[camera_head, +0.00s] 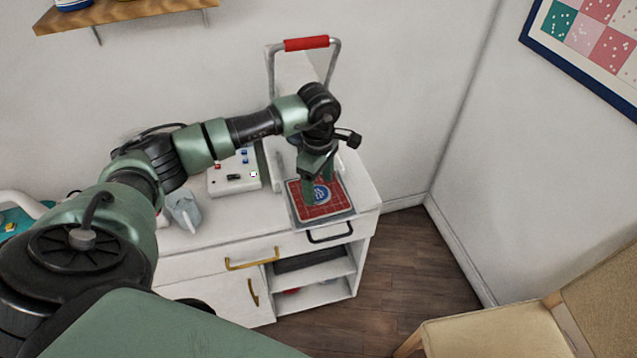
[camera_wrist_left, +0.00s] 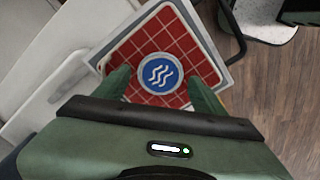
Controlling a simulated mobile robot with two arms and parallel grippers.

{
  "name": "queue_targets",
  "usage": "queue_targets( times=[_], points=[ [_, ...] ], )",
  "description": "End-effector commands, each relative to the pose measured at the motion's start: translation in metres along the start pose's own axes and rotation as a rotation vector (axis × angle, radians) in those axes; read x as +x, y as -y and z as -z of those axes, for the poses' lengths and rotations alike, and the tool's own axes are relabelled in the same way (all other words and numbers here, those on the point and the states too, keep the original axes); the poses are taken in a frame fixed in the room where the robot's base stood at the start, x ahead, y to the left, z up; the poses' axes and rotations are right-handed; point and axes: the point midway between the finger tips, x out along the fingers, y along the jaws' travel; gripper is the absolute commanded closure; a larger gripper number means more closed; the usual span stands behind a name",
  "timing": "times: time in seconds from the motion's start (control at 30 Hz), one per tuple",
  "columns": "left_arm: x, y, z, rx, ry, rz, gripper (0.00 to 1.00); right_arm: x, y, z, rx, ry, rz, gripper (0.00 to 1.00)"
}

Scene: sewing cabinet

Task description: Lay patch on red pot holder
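The red pot holder (camera_head: 338,208), with a white grid and pale border, lies flat at the cabinet's right front corner. It fills the top of the left wrist view (camera_wrist_left: 190,50). The round blue patch (camera_head: 321,195) with white wavy lines lies on the pot holder near its middle, seen whole in the left wrist view (camera_wrist_left: 158,72). My left gripper (camera_head: 316,182) is above the pot holder. Its green fingers are spread apart, one to each side of the patch, with nothing gripped between them (camera_wrist_left: 160,92). My right gripper is not in view.
A grey board (camera_head: 318,226) lies under the pot holder, near a black handle (camera_head: 330,236). The white cabinet (camera_head: 225,240) also bears a white control box (camera_head: 232,180) and a grey-blue object (camera_head: 184,212). A red-handled frame (camera_head: 306,43) stands behind. A chair (camera_head: 500,325) is at right.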

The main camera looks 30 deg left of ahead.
Motion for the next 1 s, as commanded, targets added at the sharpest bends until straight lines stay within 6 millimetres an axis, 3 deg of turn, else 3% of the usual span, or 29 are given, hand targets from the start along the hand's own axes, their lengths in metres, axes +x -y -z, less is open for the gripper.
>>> queue_targets(
  times=[0.23, 0.67, 1.0],
  points=[
    [-0.008, -0.001, 0.0, 0.0, 0.001, -0.003, 0.3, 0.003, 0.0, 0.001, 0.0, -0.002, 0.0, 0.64],
    [-0.072, -0.001, 0.0, 0.0, 0.001, -0.003, 0.3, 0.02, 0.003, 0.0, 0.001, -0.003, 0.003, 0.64],
    [-0.078, 0.0, 0.0, 0.0, 0.0, 0.001, 0.3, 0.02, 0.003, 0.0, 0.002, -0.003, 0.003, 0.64]
  ],
)
